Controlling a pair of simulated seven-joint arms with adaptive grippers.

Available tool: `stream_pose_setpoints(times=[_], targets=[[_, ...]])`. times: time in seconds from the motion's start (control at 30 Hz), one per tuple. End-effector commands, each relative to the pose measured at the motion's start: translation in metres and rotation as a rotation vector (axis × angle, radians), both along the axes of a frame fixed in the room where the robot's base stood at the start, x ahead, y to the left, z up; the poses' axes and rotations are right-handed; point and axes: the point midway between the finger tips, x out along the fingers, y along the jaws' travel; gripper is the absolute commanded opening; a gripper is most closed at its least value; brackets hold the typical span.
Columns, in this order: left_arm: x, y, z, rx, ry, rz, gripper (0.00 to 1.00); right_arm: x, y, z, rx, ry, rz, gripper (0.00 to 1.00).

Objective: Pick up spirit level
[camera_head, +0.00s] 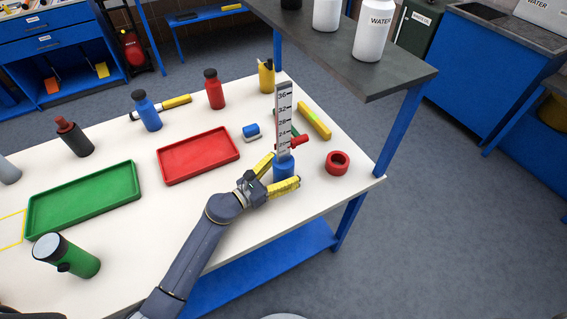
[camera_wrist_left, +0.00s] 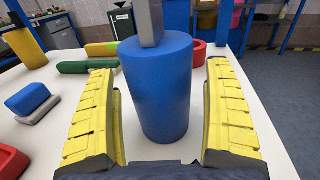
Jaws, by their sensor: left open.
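A yellow bar with a bright green patch, likely the spirit level (camera_head: 315,121), lies on the white table behind and right of an upright ruler-like scale (camera_head: 284,112) on a blue cylinder (camera_head: 284,168). In the left wrist view, a yellow bar (camera_wrist_left: 102,48) shows beyond the cylinder (camera_wrist_left: 157,95), partly hidden by it. My left gripper (camera_head: 276,177) is open, its yellow-padded fingers on either side of the blue cylinder, with gaps visible in the left wrist view (camera_wrist_left: 160,105). It is apart from the yellow bar. My right gripper is not in view.
A red ring (camera_head: 338,162) lies right of the cylinder. A blue-and-grey block (camera_head: 251,132), a red tray (camera_head: 198,171) and a green tray (camera_head: 82,207) lie left. A raised dark shelf (camera_head: 340,55) overhangs the table's far right; its blue post stands near the right edge.

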Motion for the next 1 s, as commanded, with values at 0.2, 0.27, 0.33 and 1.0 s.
stream_pose_setpoints(times=[0.2, 0.27, 0.33, 1.0], targets=[[0.0022, -0.0026, -0.0003, 0.001, 0.001, 0.0, 0.86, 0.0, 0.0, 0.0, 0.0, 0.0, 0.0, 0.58], [0.0021, -0.0025, -0.0003, 0.001, 0.001, 0.0, 0.86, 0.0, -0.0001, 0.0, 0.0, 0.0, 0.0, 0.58], [0.0021, -0.0025, -0.0002, 0.001, 0.001, 0.0, 0.84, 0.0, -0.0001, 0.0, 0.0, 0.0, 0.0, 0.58], [0.0022, -0.0025, 0.0008, -0.001, -0.001, 0.0, 0.14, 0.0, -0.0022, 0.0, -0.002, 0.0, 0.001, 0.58]])
